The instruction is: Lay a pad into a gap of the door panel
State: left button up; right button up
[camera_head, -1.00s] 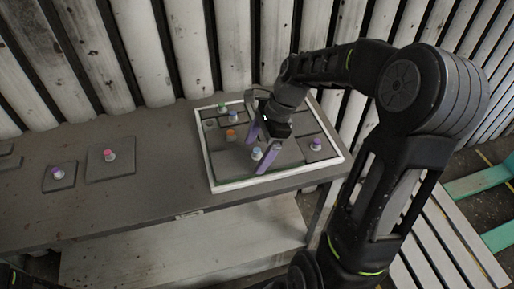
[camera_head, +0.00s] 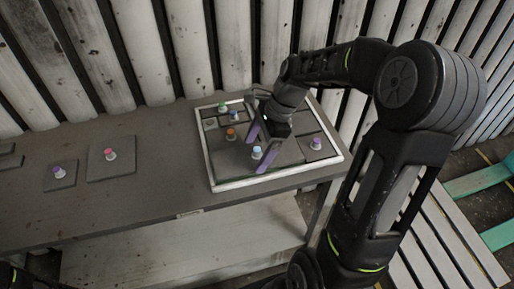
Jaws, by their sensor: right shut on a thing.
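The door panel (camera_head: 217,187) is a grey board with a pale raised frame, lying on the table. Inside it lie grey pads with coloured knobs: green (camera_head: 223,106), blue (camera_head: 233,117), orange (camera_head: 231,133), light blue (camera_head: 257,153) and purple (camera_head: 316,143). My right gripper (camera_head: 257,155) reaches down over the panel, its purple fingers on either side of the light blue knob, shut on that pad. The edges of this pad are partly hidden by the fingers, so I cannot tell whether it lies flat. My left gripper is out of view.
On the table left of the panel lie a pad with a purple knob (camera_head: 58,172) and a larger pad with a pink knob (camera_head: 110,155). Further pads show at the left edge. A corrugated wall (camera_head: 185,50) stands behind. The table front is clear.

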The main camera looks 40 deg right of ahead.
jog(key=shift+s+f, duration=0.1)
jog(key=shift+f, duration=0.6)
dwell(1.3)
jog(key=o, duration=1.3)
jog(key=shift+s, duration=0.1)
jog(key=shift+f, duration=0.1)
jog(key=r+p, duration=0.6)
jog(key=r, duration=0.1)
jog(key=shift+w+r+p, duration=0.2)
jog(key=shift+p, duration=0.15)
jog(key=shift+f, duration=0.1)
